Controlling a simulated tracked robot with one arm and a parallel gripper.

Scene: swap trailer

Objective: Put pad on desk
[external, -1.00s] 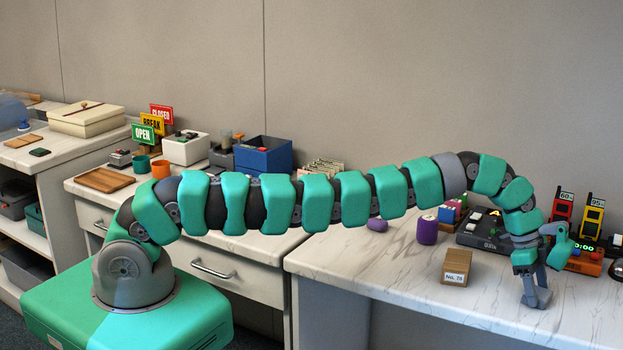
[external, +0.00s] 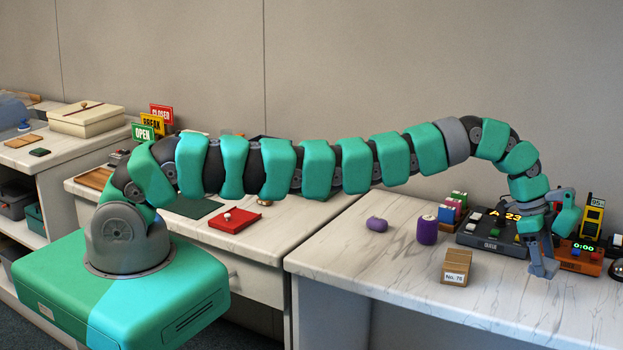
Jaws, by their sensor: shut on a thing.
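My gripper (external: 544,268) hangs at the end of the arm over the right marble-topped desk (external: 400,285), to the right of a small brown box marked No. 76. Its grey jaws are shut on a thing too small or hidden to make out. I cannot tell which object is the pad. A flat red piece (external: 235,220) with a small pale knob and a dark green mat (external: 192,207) lie on the middle desk. A small dark flat piece (external: 40,152) lies on the far-left unit.
The brown box (external: 456,267), a purple roll (external: 428,230) and a purple lump (external: 377,224) stand on the right desk. A queue console (external: 490,232) and an orange timer (external: 580,257) are close behind my gripper.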

